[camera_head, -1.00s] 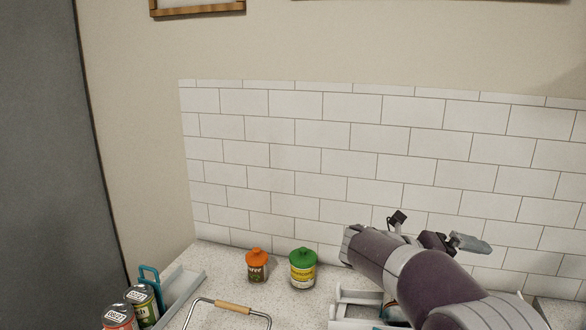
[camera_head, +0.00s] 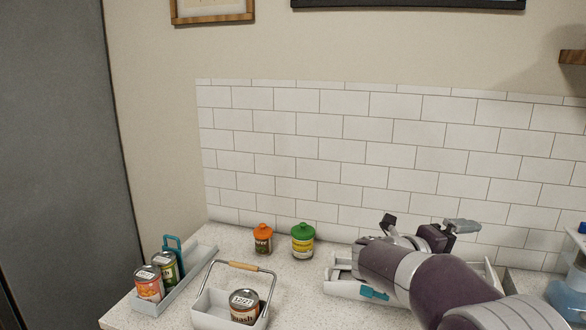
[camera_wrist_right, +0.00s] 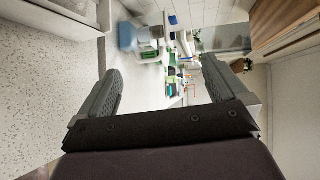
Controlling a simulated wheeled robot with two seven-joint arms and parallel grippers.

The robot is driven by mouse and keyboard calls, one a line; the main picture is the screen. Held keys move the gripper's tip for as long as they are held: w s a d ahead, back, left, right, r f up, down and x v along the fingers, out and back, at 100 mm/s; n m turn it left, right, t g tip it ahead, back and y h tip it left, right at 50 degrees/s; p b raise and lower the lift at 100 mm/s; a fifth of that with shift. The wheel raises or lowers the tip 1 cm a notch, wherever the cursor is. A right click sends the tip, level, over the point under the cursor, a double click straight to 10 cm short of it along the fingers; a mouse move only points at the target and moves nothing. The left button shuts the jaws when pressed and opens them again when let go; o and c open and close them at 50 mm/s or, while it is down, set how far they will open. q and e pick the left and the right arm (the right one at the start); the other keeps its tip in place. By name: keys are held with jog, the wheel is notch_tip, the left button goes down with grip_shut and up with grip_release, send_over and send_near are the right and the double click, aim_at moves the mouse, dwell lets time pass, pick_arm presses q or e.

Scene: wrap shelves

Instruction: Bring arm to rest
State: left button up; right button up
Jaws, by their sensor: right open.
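My right arm comes in from the lower right in the head view. Its gripper (camera_head: 425,228) is open, above the counter's right part, in front of the tiled wall. In the right wrist view the two fingers of this gripper (camera_wrist_right: 162,78) stand wide apart with nothing between them. The wrist view looks sideways along the room, with a blurred background of shelves and goods. My left gripper is in neither view.
The speckled counter (camera_head: 226,240) holds an orange-lidded jar (camera_head: 263,241), a green-lidded jar (camera_head: 303,241), a grey tray (camera_head: 200,262) with two cans, a wire-handled basket (camera_head: 205,309) with one can, and a white tray (camera_head: 345,288) beneath my right arm. A blue-white bottle (camera_head: 568,290) stands far right.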

jog(key=w+a+n+t+y, duration=0.1)
jog(key=w+n+t, duration=0.3)
jog(key=n, duration=0.1)
jog(key=s+a+f+n+t+y, duration=0.25)
jog(key=a+f+n+y, duration=0.8)
jog(key=n, duration=0.65)
jog(key=s+f+n+g+y+b, duration=0.1)
jog(key=s+f+n+g, duration=0.5)
jog(key=s, duration=0.5)
jog(key=s+f+n+g+y, duration=0.2)
jog(key=s+f+n+g, duration=0.2)
jog(key=s+f, duration=0.6)
pick_arm(q)
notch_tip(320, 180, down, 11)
jog(key=b, duration=1)
pick_arm(e)
notch_tip(320, 180, down, 9)
jog(key=s+a, duration=0.1)
jog(key=s, duration=0.2)
pick_arm(q)
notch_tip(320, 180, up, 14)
jog(key=p, duration=1.4)
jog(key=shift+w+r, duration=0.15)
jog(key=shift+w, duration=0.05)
pick_arm(e)
jog(key=w+v, duration=0.2)
jog(key=v, duration=1.2)
jog(key=shift+w+a+r+g, duration=0.15)
jog(key=shift+w+r+g, duration=0.1)
jog(key=shift+w+g, duration=0.2)
